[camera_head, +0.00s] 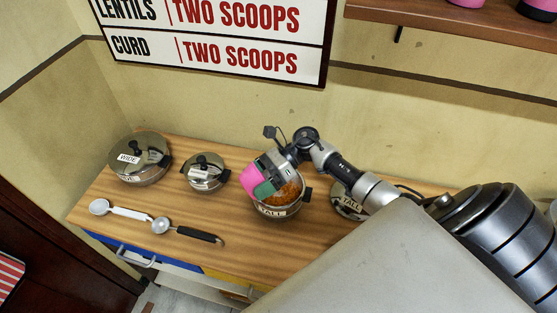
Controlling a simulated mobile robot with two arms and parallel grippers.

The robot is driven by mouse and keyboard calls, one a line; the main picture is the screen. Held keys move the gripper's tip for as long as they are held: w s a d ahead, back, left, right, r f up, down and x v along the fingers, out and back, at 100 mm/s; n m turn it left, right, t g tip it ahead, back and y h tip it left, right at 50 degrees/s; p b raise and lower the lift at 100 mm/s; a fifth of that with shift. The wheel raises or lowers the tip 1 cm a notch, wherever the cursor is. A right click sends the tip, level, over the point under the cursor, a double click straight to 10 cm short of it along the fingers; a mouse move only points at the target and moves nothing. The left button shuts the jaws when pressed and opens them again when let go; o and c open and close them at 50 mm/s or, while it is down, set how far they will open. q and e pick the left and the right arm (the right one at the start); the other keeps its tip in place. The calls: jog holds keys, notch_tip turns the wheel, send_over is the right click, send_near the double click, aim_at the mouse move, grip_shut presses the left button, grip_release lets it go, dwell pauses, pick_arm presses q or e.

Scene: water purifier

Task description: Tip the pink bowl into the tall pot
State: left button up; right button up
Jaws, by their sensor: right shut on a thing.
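The pink bowl (250,178) is held tilted on its side over the left part of the tall pot (279,212). The pot is metal, open, and labelled "TALL". Orange grains (287,193) show inside it. My right gripper (264,186) is shut on the bowl, just above the pot's mouth. The gripper hides part of the bowl and the pot's back rim. I cannot tell whether anything is left in the bowl. My left gripper is not in view.
A round metal piece labelled "TALL" (345,207), seemingly a lid, lies right of the pot, partly behind my arm. A lidded wide pot (140,160) and a small lidded pot (205,172) stand left. A white-handled ladle (128,212) and black-handled ladle (190,232) lie in front.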

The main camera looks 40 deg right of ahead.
jog(key=r+h+p, duration=0.1)
jog(key=p, duration=0.1)
jog(key=h+p, duration=0.1)
jog(key=p, duration=0.1)
jog(key=shift+a+r, duration=0.35)
jog(key=shift+f, duration=0.3)
jog(key=shift+w+a+h+p, duration=0.15)
jog(key=shift+h+p, duration=0.45)
jog(key=shift+p, duration=0.55)
jog(key=shift+f+h, duration=0.3)
jog(key=shift+h, duration=0.2)
jog(key=shift+a+f+h, duration=0.15)
jog(key=shift+h, duration=0.25)
jog(key=shift+a+r+h+p, duration=0.35)
jog(key=shift+r+h+p, duration=0.35)
jog(key=shift+p, duration=0.55)
pick_arm(q)
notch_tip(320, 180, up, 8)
jog(key=b, duration=0.2)
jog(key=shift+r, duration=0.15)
pick_arm(e)
jog(key=shift+w+a+f+g+h, duration=0.15)
jog(key=shift+a+f+g+h, duration=0.1)
jog(key=shift+a+f+h, duration=1.5)
jog(key=shift+w+a+f+g+h, duration=0.1)
jog(key=shift+a+f+g+h, duration=0.15)
jog(key=shift+a+f+h, duration=1.5)
